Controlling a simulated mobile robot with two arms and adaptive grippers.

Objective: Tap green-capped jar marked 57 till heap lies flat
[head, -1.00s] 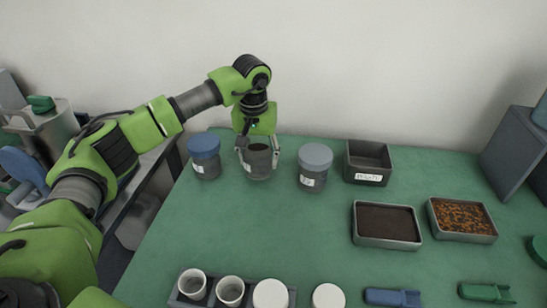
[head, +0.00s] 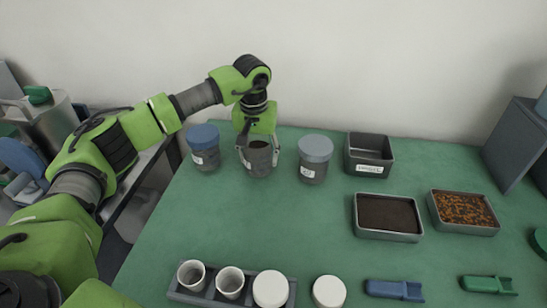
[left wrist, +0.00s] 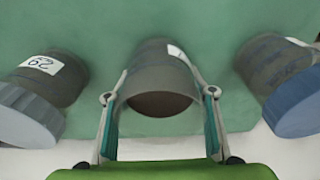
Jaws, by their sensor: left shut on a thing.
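A dark grey, see-through jar (head: 259,159) stands upright without a cap near the back of the table, and dark contents show in its mouth. My left gripper (head: 258,155) is shut on it, one finger on each side. In the left wrist view the jar (left wrist: 160,80) sits between the fingers (left wrist: 160,105), with the dark surface inside its mouth; I cannot tell whether that surface is heaped or flat. Its label is too cut off to read. I cannot tell whether its base touches the table. My right gripper is not in view.
A blue-capped jar (head: 203,148) stands close on the left, a grey-capped jar (head: 314,158) on the right. An empty dark box (head: 368,155), a tray of dark powder (head: 388,217) and a tray of orange-brown grains (head: 463,212) lie further right. The table's middle is clear.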

